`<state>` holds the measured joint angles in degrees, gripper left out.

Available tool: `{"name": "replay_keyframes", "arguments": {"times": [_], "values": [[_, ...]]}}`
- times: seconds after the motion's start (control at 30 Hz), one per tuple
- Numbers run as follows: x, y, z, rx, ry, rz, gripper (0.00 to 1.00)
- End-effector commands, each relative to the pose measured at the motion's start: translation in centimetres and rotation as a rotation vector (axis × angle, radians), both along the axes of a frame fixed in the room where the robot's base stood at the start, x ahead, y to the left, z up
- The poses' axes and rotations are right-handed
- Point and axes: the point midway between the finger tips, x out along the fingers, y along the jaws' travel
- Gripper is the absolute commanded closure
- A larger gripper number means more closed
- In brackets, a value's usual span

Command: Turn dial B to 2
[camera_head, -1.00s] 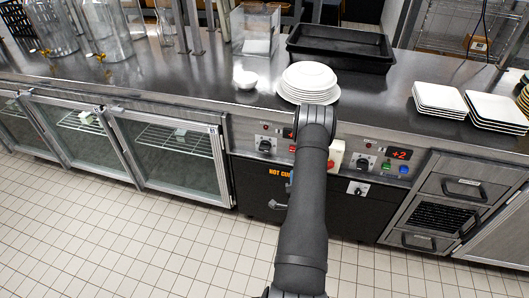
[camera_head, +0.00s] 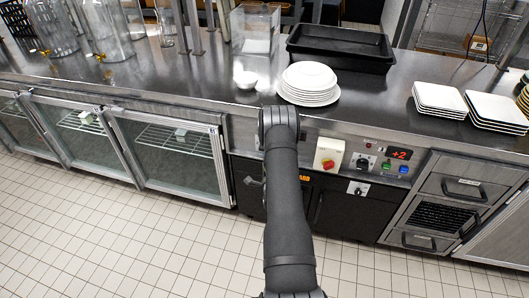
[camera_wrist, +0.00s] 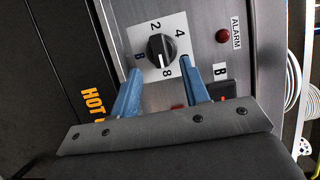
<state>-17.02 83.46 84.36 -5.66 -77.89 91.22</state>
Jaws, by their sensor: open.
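Dial B (camera_wrist: 160,47) is a round black knob on a white plate with the figures 2, 4 and 8 and a blue mark. The fingertips reach the plate's lower edge, one on each side of the knob's lower part. I cannot tell whether they touch it. A pale pointer mark seems to face the 8 side. In the head view my arm hides this dial and my gripper.
A red ALARM lamp (camera_wrist: 223,36) is near the dial. To the right in the head view are a cream box with a red switch (camera_head: 328,155), another dial (camera_head: 363,164) and a display reading +2 (camera_head: 400,154).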

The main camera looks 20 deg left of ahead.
Motion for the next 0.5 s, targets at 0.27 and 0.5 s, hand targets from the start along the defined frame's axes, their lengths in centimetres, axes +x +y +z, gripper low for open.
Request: {"name": "replay_keyframes", "arguments": {"times": [0.27,0.5], "values": [[4.3,1.8,0.0,0.001,-0.001,0.0,0.58],[5.6,2.3,0.0,0.001,0.0,-0.001,0.58]]}}
